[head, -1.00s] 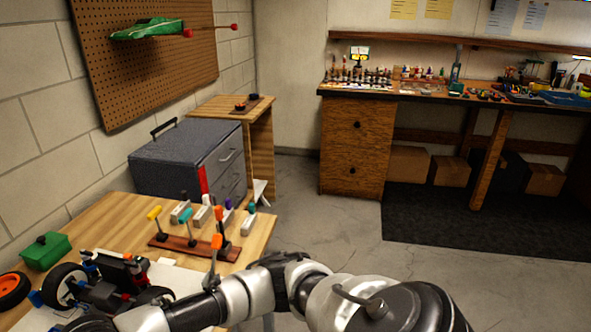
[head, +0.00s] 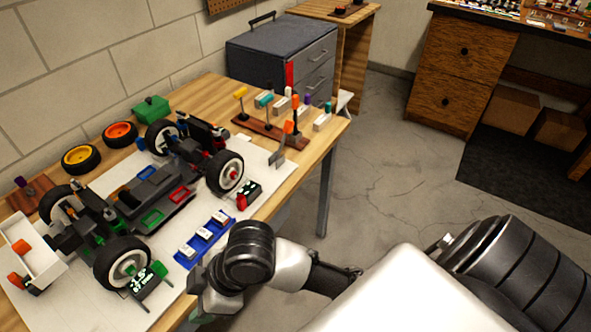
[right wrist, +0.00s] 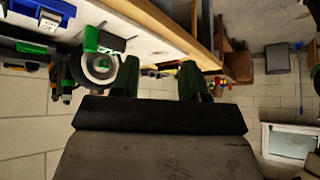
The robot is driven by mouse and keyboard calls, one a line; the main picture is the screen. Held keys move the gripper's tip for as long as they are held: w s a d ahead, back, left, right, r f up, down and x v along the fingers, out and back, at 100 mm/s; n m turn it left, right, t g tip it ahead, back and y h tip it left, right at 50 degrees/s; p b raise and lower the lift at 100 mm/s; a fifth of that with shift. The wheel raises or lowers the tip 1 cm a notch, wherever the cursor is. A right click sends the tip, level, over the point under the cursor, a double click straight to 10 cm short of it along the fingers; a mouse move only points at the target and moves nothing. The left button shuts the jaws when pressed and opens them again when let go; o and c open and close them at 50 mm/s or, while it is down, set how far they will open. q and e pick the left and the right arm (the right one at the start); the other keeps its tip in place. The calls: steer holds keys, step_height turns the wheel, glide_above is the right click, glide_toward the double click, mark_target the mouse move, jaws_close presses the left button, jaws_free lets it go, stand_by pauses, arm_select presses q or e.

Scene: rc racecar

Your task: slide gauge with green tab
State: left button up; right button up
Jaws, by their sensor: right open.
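A small dark gauge with a green tab (head: 150,281) lies on the white mat beside the car's near front wheel. Its green tab (right wrist: 91,38) also shows in the right wrist view, next to the wheel (right wrist: 101,67). A similar dark gauge with a red tab (head: 249,194) lies by the other near wheel. My right gripper (right wrist: 158,72) is open and empty, with the green tab to the left of its fingers. In the head view, my right wrist is over the table's near edge and its fingers are hard to make out. My left gripper is not in view.
The racecar (head: 150,195) fills the middle of the mat (head: 90,296). A blue tray (head: 197,248) with white blocks lies close to my right wrist. Loose wheels (head: 81,158), a green box (head: 151,108) and a tool rack (head: 268,134) stand behind.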

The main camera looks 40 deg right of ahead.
steer(key=s+d+f+m+h+p, duration=0.2)
steer(key=s+d+f+m+h, duration=0.1)
steer(key=d+f+m, duration=0.2)
steer(key=s+d+f+m+h+p, duration=0.2)
steer(key=d+f+m, duration=0.3)
steer(key=d+f, duration=0.4)
step_height(320, 180, down, 5)
steer(key=shift+s+d+r+h, duration=0.25)
steer(key=shift+s+h, duration=0.15)
steer(key=shift+s, duration=0.2)
steer(key=s+d+f+g, duration=0.1)
steer(key=s+d+f, duration=0.1)
steer(key=s+f, duration=0.65)
steer(key=s+d+f+g, duration=0.1)
steer(key=s+f, duration=0.3)
steer(key=f, duration=1)
steer(key=s+d+f+h, duration=0.1)
steer(key=s+f, duration=0.3)
steer(key=s, duration=0.4)
steer(key=shift+s+d+f, duration=0.35)
steer(key=shift+d, duration=0.15)
